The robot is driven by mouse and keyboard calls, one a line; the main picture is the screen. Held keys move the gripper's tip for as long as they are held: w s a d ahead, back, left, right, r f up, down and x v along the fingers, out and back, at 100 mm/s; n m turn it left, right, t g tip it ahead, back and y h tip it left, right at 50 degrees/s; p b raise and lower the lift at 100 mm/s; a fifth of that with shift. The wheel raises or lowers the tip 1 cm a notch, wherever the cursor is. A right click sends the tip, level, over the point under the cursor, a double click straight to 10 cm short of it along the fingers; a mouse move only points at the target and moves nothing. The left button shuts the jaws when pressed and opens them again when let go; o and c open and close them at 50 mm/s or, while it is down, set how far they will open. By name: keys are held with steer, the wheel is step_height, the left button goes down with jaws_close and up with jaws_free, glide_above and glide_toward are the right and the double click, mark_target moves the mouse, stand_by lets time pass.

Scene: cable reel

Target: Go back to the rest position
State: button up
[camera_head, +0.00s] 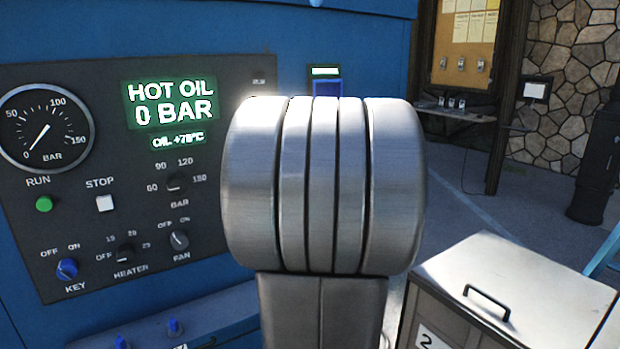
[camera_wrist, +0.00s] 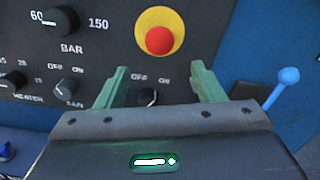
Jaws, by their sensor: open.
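In the wrist view, my gripper (camera_wrist: 158,88) shows two green fingers spread apart, with nothing between them. It is in front of the dark control panel (camera_wrist: 105,20), near a small black OFF/ON knob (camera_wrist: 148,97) seen between the fingers. A red button on a yellow ring (camera_wrist: 160,40) sits above that knob. In the head view, my own arm covers the middle of the picture and hides my gripper and the panel's right part. The panel's display (camera_head: 171,103) reads HOT OIL 0 BAR, OIL +78°C.
The blue machine (camera_head: 200,25) fills the left side. A blue-tipped lever (camera_wrist: 282,88) stands at the right in the wrist view. A metal cabinet (camera_head: 510,285) marked 2 stands at the lower right.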

steer(key=p+x, duration=0.1)
steer(key=x, duration=1)
steer(key=shift+p, duration=0.3)
steer(key=shift+s, duration=0.2)
